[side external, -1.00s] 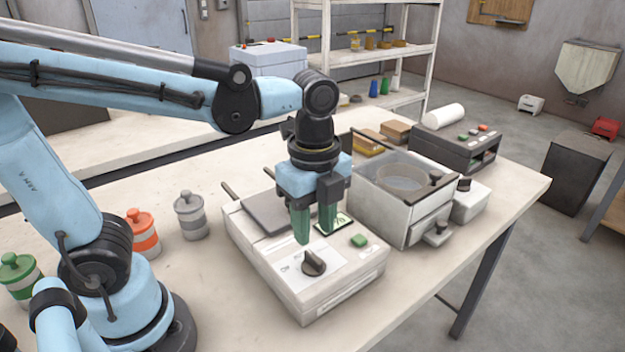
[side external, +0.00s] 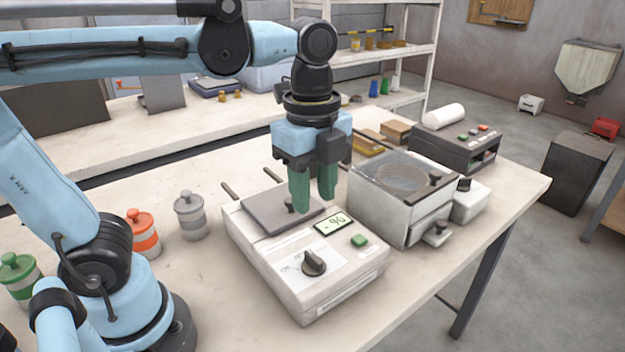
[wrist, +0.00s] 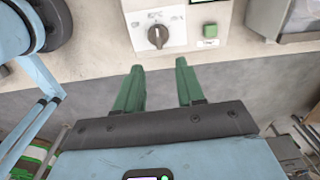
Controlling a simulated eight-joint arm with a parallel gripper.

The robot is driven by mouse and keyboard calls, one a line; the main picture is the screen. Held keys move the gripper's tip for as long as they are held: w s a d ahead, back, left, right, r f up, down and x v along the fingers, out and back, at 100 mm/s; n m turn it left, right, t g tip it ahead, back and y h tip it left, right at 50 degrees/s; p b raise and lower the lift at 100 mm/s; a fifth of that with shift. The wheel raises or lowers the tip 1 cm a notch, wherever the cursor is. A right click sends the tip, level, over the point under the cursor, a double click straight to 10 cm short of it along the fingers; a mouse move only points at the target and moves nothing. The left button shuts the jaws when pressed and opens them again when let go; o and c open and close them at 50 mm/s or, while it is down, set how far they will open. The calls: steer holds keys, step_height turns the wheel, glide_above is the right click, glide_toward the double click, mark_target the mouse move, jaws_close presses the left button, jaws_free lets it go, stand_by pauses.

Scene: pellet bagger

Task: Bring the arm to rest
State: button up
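My gripper (side external: 314,198) has two green fingers pointing down and hangs above the white scale-like machine (side external: 262,262). In the side view the fingers overlap the machine's grey plate and sit clear of its dark knob (side external: 314,262). In the wrist view my gripper (wrist: 158,68) shows a gap between its fingertips with nothing in it. The dark knob (wrist: 158,36) and green button (wrist: 210,30) lie beyond the fingertips there. The machine's small display (side external: 334,224) is lit, its reading not clear.
A clear-lidded box (side external: 400,190) stands right of the machine, with a dark control unit (side external: 455,140) behind it. Grey (side external: 190,215), orange (side external: 143,232) and green (side external: 18,278) lidded canisters stand to the left. Bare tabletop lies between canisters and machine.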

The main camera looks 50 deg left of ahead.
steer(key=a+f+n+t, duration=0.2)
steer(key=n, duration=0.3)
steer(key=a+f+n+t, duration=0.2)
steer(key=n, duration=0.3)
steer(key=w+a+f+n+t, duration=0.1)
steer(key=a+f+n+t, duration=0.1)
steer(key=n, duration=0.3)
steer(key=shift+a+n, duration=0.3)
steer(key=shift+a, duration=0.05)
steer(key=shift+w+a+f+n+t, duration=0.1)
steer(key=shift+a+f+n+t, duration=0.15)
steer(key=shift+n, duration=0.25)
steer(key=shift+a+f+n+t, duration=0.1)
steer(key=shift+n+t, duration=0.15)
steer(key=shift+n, duration=0.25)
steer(key=shift+c, duration=0.4)
